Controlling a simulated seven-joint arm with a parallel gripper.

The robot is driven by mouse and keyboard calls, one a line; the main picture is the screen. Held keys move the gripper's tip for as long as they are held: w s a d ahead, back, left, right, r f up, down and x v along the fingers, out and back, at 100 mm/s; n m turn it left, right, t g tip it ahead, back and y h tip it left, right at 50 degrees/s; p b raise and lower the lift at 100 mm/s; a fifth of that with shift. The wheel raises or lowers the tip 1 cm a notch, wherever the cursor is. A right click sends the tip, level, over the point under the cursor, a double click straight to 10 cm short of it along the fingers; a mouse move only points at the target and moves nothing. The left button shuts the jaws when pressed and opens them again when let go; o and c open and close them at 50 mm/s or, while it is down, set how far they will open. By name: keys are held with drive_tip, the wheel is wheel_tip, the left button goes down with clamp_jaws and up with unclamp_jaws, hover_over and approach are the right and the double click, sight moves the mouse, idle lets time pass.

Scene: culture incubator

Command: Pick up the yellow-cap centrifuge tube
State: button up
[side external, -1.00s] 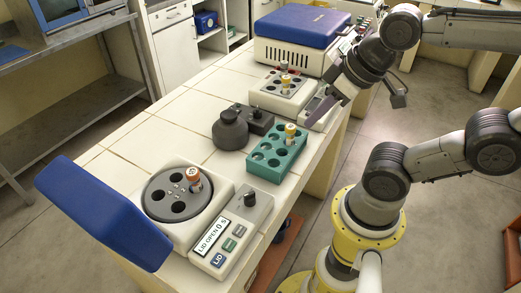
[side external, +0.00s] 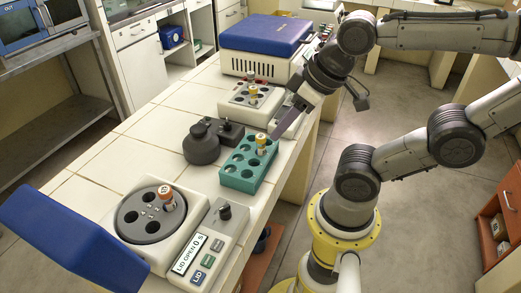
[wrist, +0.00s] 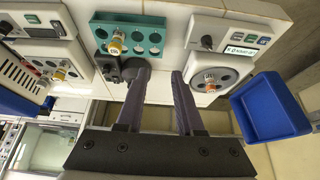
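A yellow-cap tube (side external: 261,142) stands upright in the teal rack (side external: 237,181) on the bench. In the wrist view the tube (wrist: 117,42) and the rack (wrist: 155,22) are at the upper left. A second tube with a yellowish cap (side external: 252,93) stands in the white block behind the rack. My gripper (side external: 274,137) is just right of the rack tube in the side view, apparently above the rack's edge. In the wrist view its two dark fingers (wrist: 160,74) are spread with nothing between them.
The open centrifuge (side external: 140,214) holds an orange-cap tube (side external: 166,194); its blue lid (side external: 65,240) is raised. A dark rounded device (side external: 201,145) stands left of the rack. A blue-topped machine (side external: 265,34) is at the back.

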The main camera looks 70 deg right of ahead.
drive_tip(key=o, duration=0.5)
